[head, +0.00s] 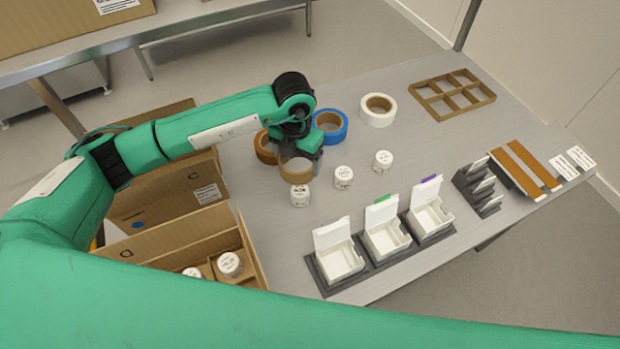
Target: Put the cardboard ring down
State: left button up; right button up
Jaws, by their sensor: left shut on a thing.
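The cardboard ring (296,172), tan and short, shows just below my left gripper (308,152), behind the nearest small white jar (300,197). My left gripper points down and is shut on the ring; its fingers are partly hidden by the wrist. I cannot tell whether the ring touches the table. My right gripper is out of view.
A brown tape roll (264,148), a blue roll (331,127) and a white roll (378,110) stand close by. Two more jars (343,178) (383,161) are to the right. Open white boxes (340,262) line the front. A cardboard divider (452,93) lies at the back; a carton (185,238) is left.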

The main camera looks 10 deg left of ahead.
aim_at(299, 189)
pick_arm(q)
notch_tip(299, 189, down, 10)
jog(key=shift+r+p, duration=0.1)
jog(key=shift+p, duration=1.05)
jog(key=shift+f, duration=0.35)
notch_tip(299, 189, down, 3)
jog(key=shift+f+p, duration=0.1)
jog(key=shift+p, duration=0.35)
jog(key=shift+f, duration=0.45)
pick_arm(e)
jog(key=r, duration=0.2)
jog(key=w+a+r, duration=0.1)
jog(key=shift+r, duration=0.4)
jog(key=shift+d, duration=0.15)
pick_arm(q)
jog(key=o, duration=0.9)
jog(key=shift+f, duration=0.1)
jog(key=shift+c, duration=0.2)
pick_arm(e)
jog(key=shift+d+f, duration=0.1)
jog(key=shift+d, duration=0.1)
